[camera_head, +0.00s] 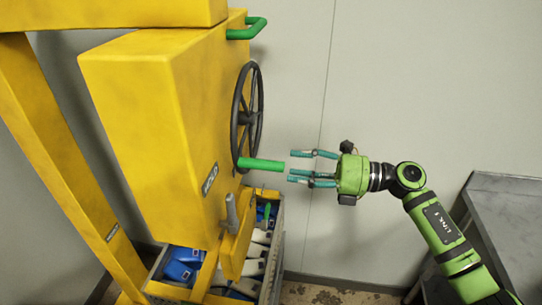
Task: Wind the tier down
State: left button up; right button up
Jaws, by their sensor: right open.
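A large black spoked handwheel (241,113) is on the right face of a yellow cabinet (135,115). A green crank handle (262,164) sticks out to the right from the wheel's lower rim. My right gripper (300,166) is open, its teal fingers pointing left at the end of the handle. The fingers appear just right of the handle's tip, and I cannot tell whether they touch it. Below the cabinet is a grey crate (276,259) holding blue and white containers. My left gripper is not in view.
A green bar handle (250,29) is at the cabinet's top right. A grey metal lever (231,213) stands low on the yellow frame. A yellow slanted post (62,165) is at left. A dark grey table (505,215) stands at right. The wall behind the gripper is clear.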

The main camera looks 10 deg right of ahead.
aim_at(277, 162)
jog(key=p+x, duration=0.2)
jog(key=x, duration=0.3)
jog(key=shift+w+a+r+p, duration=0.1)
jog(key=shift+w+r+p, duration=0.05)
jog(key=shift+p, duration=0.25)
jog(key=shift+w+a, duration=0.2)
jog(key=shift+a, duration=0.45)
jog(key=shift+f, duration=0.2)
grip_shut()
